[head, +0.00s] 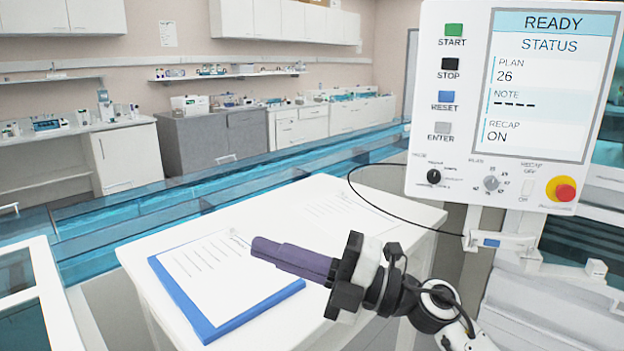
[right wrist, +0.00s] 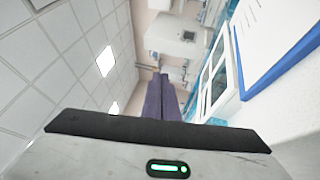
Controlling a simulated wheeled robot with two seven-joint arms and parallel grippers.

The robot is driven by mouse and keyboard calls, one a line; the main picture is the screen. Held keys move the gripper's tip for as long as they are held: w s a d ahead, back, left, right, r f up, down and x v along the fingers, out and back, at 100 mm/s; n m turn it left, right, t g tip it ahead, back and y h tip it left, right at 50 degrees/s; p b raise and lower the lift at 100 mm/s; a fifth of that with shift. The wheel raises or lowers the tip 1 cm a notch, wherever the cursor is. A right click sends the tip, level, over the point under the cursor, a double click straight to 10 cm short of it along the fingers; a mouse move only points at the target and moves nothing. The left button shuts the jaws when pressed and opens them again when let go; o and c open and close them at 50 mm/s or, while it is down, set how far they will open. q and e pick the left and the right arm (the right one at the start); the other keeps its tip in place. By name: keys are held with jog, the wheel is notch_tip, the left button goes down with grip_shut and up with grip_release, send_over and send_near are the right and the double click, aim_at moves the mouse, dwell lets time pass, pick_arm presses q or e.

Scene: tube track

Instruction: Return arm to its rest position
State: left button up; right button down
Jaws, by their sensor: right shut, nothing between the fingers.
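My right gripper (head: 268,251) reaches in from the lower right of the head view, above the white table, with its purple fingers pointing left. The fingers are together and hold nothing. In the right wrist view the same closed fingers (right wrist: 160,88) show in the middle, with the ceiling on the left and the table side on the right. My left gripper is not in the head view.
A blue clipboard (head: 212,328) with a paper lies on the white table (head: 385,262), below and left of the fingers. Another sheet (head: 345,212) lies farther back. A control panel (head: 470,205) with screen and buttons stands at the right, with a black cable (head: 362,196) hanging to it.

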jog(key=s+d+f+m+t+h, duration=0.2)
jog(key=d+f+m+t+h, duration=0.5)
jog(key=f+m, duration=0.65)
jog(key=s+d+f+m+t+h, duration=0.1)
jog(key=d+f+m+t+h, duration=0.3)
jog(key=d+f+m+h, duration=0.65)
jog(key=s+d+f+m+g, duration=0.2)
jog(key=s+f+m+g, duration=0.1)
jog(key=s+f, duration=0.8)
jog(key=s+d+f+m+g, duration=0.3)
jog(key=s+f+m+g, duration=0.1)
jog(key=s+f, duration=0.6)
notch_tip(320, 180, down, 2)
jog(key=shift+s+f+g, duration=0.15)
jog(key=shift+s+g, duration=0.2)
jog(key=shift+g, duration=0.05)
